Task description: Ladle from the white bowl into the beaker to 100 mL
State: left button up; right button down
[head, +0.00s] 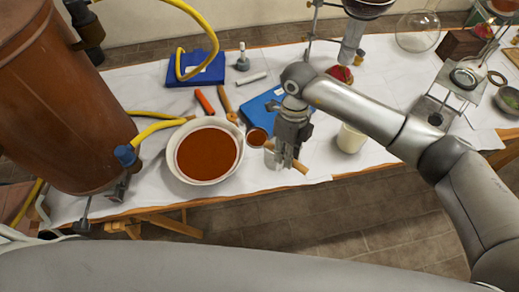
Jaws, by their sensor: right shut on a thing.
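The white bowl (229,172) stands near the front edge of the cloth-covered table and holds reddish-brown liquid (207,155). My right gripper (283,160) is to the right of the bowl, pointing down, shut on the wooden handle of the ladle (300,167). The ladle's small round cup (257,137) is left of the gripper, between it and the bowl, and shows the same reddish-brown inside. A pale, whitish vessel (350,138), possibly the beaker, stands right of the gripper, partly behind my arm; no marks or level are readable. My left gripper is out of view.
A large brown barrel (60,100) with a tap and yellow hoses stands at the left. Blue books (197,70) and tools (226,100) lie behind the bowl. Glassware on a metal stand (466,78) is at the right. Bare white cloth (320,165) lies near the front edge.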

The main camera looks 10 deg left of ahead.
jog(key=a+f+m+t+y+p, duration=0.1)
jog(key=a+f+m+y+p, duration=0.1)
jog(key=a+m, duration=0.5)
jog(key=f+m+p, duration=0.1)
jog(key=m+p, duration=0.1)
jog(key=m, duration=0.3)
jog(key=shift+w+a, duration=0.2)
jog(key=shift+f, duration=0.45)
jog(key=shift+s+d+f+n+t+y+b, duration=0.2)
jog(key=shift+d+y+b, duration=0.35)
jog(key=shift+y+b, duration=1.4)
jog(key=shift+w+d+f+n+t+y+b, duration=0.15)
jog(key=shift+d+f+y+b, duration=0.65)
jog(key=shift+y, duration=2.05)
jog(key=shift+s+d+r+n+t+y+b, duration=0.1)
jog(key=shift+d+r+n+t+y+b, duration=0.15)
jog(key=shift+y+b, duration=1.85)
